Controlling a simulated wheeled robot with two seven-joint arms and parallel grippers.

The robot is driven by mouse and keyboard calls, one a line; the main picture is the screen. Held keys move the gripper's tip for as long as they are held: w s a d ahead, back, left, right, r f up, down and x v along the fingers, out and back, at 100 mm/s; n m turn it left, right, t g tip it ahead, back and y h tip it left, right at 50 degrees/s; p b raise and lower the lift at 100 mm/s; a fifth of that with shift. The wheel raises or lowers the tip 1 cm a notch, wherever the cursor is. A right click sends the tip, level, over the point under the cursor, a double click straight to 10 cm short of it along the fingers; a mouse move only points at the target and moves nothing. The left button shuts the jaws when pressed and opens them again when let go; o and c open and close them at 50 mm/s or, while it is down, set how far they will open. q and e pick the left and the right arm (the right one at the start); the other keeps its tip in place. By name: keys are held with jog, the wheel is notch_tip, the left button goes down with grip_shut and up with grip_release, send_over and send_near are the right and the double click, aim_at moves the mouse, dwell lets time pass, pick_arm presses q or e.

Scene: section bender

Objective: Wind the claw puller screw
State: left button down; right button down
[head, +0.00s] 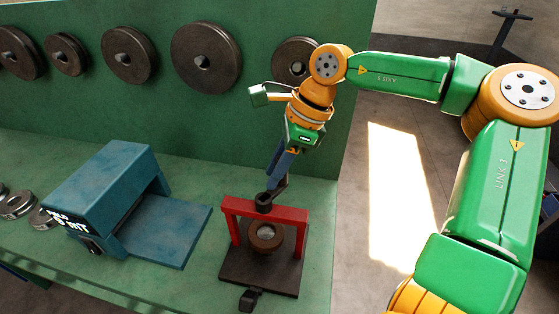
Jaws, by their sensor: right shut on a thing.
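The claw puller has a red frame (238,209) that stands upright on a dark base plate (235,270), on the green bench. Its dark screw (264,206) rises at the middle of the red crossbar. Below the crossbar sits a round brown hub (265,240) with a lighter centre. My right gripper (272,189) points down from above and is shut at the top of the screw. The fingers are dark and small here, so their exact contact is hard to make out. My left gripper is not in view.
A blue machine (105,183) with a flat blue plate (165,232) stands left of the puller. Dark discs (206,58) hang on the green back panel. Metal rings (16,205) lie at far left. A small black part (250,299) is at the base plate's front. The bench ends right of the puller.

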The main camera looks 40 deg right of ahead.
jog(key=shift+w+a+n+g+p, duration=0.15)
jog(key=shift+w+n+g+p, duration=0.15)
jog(key=shift+n, duration=0.4)
jog(key=shift+w+a+n+g+p, duration=0.1)
jog(key=shift+w+n+g+p, duration=0.2)
jog(key=shift+n, duration=0.4)
jog(key=shift+s+y, duration=0.1)
jog(key=shift+y, duration=0.2)
jog(key=c, duration=0.6)
grip_release()
jog(key=shift+c, duration=0.2)
jog(key=v, duration=0.7)
jog(key=shift+b, duration=0.4)
jog(key=shift+r, duration=0.1)
